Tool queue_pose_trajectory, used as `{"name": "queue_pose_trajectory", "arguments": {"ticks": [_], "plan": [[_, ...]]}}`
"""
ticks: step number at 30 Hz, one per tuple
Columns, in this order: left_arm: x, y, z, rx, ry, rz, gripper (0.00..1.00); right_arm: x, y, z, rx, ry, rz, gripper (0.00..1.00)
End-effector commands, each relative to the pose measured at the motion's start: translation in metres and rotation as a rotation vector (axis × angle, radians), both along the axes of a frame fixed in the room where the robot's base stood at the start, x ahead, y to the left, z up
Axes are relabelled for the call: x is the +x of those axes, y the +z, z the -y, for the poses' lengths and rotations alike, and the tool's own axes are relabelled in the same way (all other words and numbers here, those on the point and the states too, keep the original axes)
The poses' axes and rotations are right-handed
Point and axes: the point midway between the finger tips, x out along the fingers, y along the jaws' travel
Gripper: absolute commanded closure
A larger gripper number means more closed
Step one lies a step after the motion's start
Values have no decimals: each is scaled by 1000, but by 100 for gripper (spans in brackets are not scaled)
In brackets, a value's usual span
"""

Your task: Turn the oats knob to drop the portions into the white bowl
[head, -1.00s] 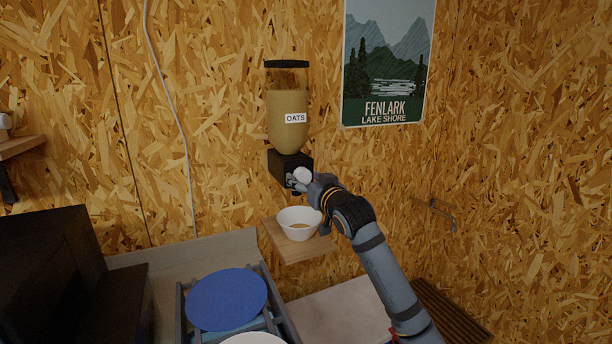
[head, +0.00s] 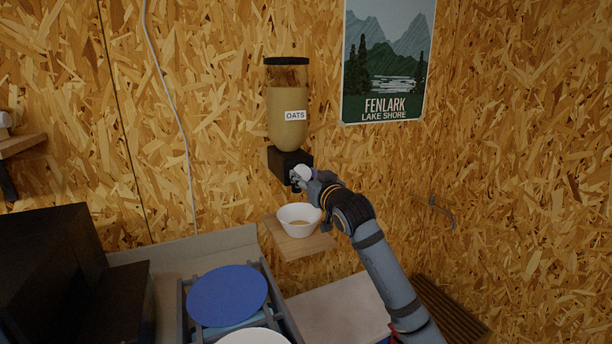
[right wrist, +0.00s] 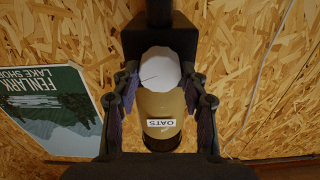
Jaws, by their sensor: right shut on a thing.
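The oats dispenser (head: 287,118) hangs on the wall, a clear container of tan oats with a black lid and an OATS label. Its white knob (head: 302,173) sits on the front of the black base (head: 288,163). My right gripper (head: 300,180) is shut on the knob; the right wrist view shows the white knob (right wrist: 160,68) between the two fingers. The white bowl (head: 299,221) stands below the outlet on a small wooden shelf (head: 292,249), with some tan oats in its bottom. My left gripper is not in view.
A rack with a blue plate (head: 227,295) and a white plate (head: 252,337) stands at the lower middle. A black box-shaped object (head: 55,275) is at the left. A poster (head: 387,62) hangs right of the dispenser, with a wall hook (head: 437,210) below.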

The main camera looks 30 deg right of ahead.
Motion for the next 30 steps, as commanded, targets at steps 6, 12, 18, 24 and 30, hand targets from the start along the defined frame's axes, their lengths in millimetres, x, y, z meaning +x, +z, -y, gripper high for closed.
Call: {"name": "queue_pose_trajectory", "arguments": {"ticks": [6,12,18,24,30], "plan": [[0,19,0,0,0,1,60,0,4,-1,-140,0,-10,88],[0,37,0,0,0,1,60,0,4,-1,-325,0,-22,88],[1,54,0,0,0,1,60,0,4,-1,-515,1,-32,88],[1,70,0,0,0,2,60,0,3,-1,-705,1,-43,88],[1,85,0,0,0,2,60,0,3,-2,-895,0,-54,88]]}}
